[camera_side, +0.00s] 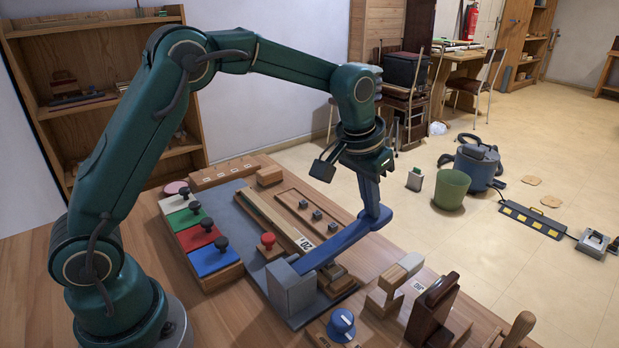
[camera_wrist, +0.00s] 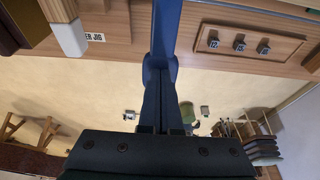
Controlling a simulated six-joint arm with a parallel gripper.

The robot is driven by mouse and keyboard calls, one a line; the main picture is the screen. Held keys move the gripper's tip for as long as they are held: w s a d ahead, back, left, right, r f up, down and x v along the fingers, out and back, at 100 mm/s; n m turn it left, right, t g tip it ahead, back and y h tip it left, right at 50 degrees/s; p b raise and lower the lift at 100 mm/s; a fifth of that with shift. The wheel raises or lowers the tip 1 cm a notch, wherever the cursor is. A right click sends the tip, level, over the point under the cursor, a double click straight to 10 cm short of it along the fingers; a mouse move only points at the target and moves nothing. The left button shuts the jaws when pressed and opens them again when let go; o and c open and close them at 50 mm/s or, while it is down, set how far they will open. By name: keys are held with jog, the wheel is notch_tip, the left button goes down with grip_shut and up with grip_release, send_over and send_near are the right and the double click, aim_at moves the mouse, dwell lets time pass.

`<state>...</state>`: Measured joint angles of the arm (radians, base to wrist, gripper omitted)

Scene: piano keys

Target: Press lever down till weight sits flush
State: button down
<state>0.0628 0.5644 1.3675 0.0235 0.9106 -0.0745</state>
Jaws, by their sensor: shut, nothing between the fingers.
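A long blue lever (camera_side: 345,242) rises from a grey block (camera_side: 292,290) toward its raised far right end, so it is tilted. In the wrist view the blue lever (camera_wrist: 166,28) runs up from the fingers. My gripper (camera_side: 372,212) points down, its closed fingers at the lever's raised end; they appear to touch it, though the exact contact is hard to see. In the wrist view my gripper (camera_wrist: 158,72) shows its two fingers together, with nothing between them. I cannot clearly pick out the weight; small stacked blocks (camera_side: 335,275) sit under the lever.
Coloured keys with black knobs (camera_side: 205,240) and a red knob (camera_side: 268,240) stand left of the lever. A wooden tray with small metal cubes (camera_side: 312,212) lies behind it. A blue dial (camera_side: 342,322) and wooden blocks (camera_side: 388,290) stand in front and to the right.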

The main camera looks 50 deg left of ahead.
jog(key=shift+s+f, duration=0.1)
jog(key=shift+f, duration=1.2)
jog(key=shift+r, duration=0.15)
dwell(0.4)
notch_tip(320, 180, up, 10)
dwell(1.4)
